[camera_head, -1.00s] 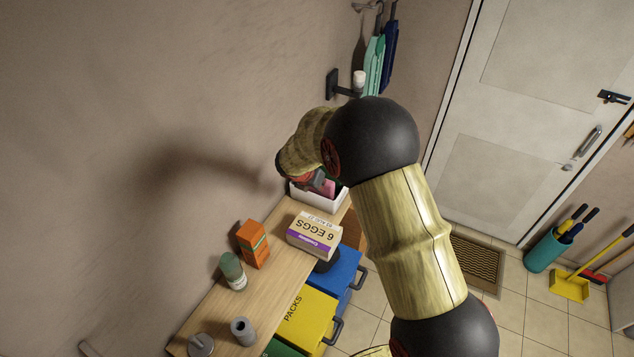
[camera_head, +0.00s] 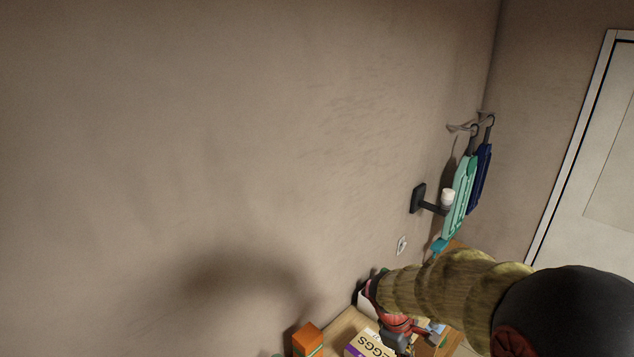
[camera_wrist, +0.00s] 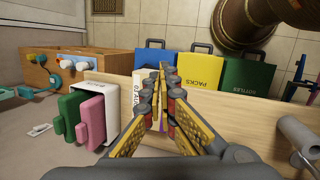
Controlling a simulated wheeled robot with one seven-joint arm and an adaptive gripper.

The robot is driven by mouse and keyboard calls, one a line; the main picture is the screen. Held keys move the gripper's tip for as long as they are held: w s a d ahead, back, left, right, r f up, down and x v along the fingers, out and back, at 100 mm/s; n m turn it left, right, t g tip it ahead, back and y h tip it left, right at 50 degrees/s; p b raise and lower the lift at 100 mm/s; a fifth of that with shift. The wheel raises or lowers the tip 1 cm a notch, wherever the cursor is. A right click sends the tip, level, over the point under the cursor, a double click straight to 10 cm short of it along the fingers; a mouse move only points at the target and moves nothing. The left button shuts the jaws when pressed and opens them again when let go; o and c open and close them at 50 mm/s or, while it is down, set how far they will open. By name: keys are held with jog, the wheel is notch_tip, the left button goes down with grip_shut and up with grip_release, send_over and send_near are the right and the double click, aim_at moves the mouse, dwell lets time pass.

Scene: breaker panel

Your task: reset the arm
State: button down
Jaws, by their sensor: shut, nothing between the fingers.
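My arm enters the head view at the lower right, with a large black joint and ribbed yellowish links. My gripper (camera_head: 428,330) is at its end, low in the head view, above the wooden shelf beside the egg carton (camera_head: 370,344). In the wrist view my gripper (camera_wrist: 162,70) has its fingers together with nothing between them. The fingers partly cover the egg carton (camera_wrist: 139,88) there. No breaker panel shows in either view now.
A white bin (camera_wrist: 103,97) with pink and green items stands left of the fingers. Blue (camera_wrist: 150,58), yellow (camera_wrist: 199,70) and green (camera_wrist: 246,75) bins stand beyond the shelf (camera_wrist: 235,112). A grey cylinder (camera_wrist: 298,132) is at right. A wall bracket (camera_head: 419,199) juts out nearby.

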jog(key=s+a+f+m+t+y+b, duration=0.1)
jog(key=s+f+m+b, duration=0.4)
jog(key=s+b, duration=0.5)
jog(key=s+a+f+m+t+y+b, duration=0.2)
jog(key=s+b, duration=0.8)
jog(key=b, duration=0.8)
notch_tip(320, 180, down, 3)
jog(key=m+t, duration=0.1)
jog(key=m, duration=0.2)
jog(key=shift+s+a+t+y, duration=0.2)
jog(key=shift+a+t+y, duration=0.1)
